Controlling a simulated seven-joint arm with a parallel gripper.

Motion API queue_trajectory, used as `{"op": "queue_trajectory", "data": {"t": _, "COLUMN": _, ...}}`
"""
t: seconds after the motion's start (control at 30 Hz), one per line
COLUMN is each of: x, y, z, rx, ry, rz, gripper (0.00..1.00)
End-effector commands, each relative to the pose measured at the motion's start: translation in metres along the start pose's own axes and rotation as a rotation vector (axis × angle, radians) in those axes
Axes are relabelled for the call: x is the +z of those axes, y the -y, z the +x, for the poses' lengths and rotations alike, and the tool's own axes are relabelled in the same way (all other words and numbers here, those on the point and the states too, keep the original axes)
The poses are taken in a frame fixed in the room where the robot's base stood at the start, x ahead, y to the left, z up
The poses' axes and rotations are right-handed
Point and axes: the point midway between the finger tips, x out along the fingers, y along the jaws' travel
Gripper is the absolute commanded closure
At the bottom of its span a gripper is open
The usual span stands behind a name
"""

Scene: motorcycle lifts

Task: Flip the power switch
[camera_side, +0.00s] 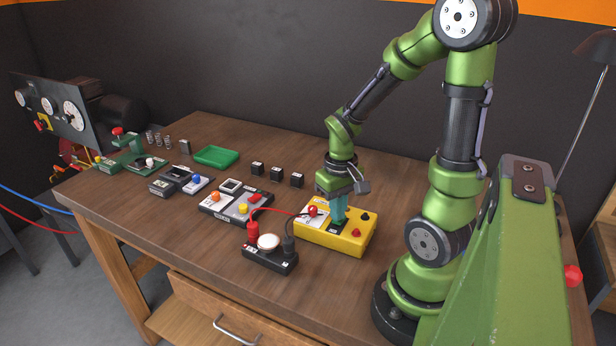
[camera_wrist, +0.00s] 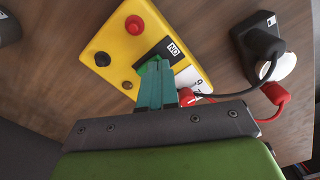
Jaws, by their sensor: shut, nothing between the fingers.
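A yellow box (camera_side: 318,241) sits on the table under my gripper (camera_side: 338,222). It also shows in the wrist view (camera_wrist: 115,45), with a red button (camera_wrist: 134,24), a black knob (camera_wrist: 102,59) and a black label reading "ON" (camera_wrist: 172,48). My gripper's teal fingers (camera_wrist: 155,72) are together, pointing down at the box's top near the "ON" label. A green part (camera_wrist: 150,67) shows at the fingertips. The fingers partly cover it, so I cannot tell the power switch's position or whether they touch it.
A black box (camera_side: 270,262) with a white round button stands left of the yellow box. Red and black leads with plugs run between the two boxes. A grey panel (camera_side: 228,208), small black cubes (camera_side: 277,175) and a green tray (camera_side: 217,156) lie farther left and back.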

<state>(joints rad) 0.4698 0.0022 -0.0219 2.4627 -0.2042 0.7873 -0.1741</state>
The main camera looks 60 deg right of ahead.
Motion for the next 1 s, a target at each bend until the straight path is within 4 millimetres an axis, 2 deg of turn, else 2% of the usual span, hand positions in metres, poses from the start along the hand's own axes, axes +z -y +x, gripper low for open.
{"op": "queue_trajectory", "data": {"t": 0.57, "x": 0.000, "y": 0.000, "z": 0.006, "rx": 0.001, "ry": -0.001, "rz": 0.000, "gripper": 1.00}}
{"op": "queue_trajectory", "data": {"t": 1.0, "x": -0.001, "y": 0.000, "z": -0.028, "rx": 0.000, "ry": -0.004, "rz": -0.001, "gripper": 1.00}}
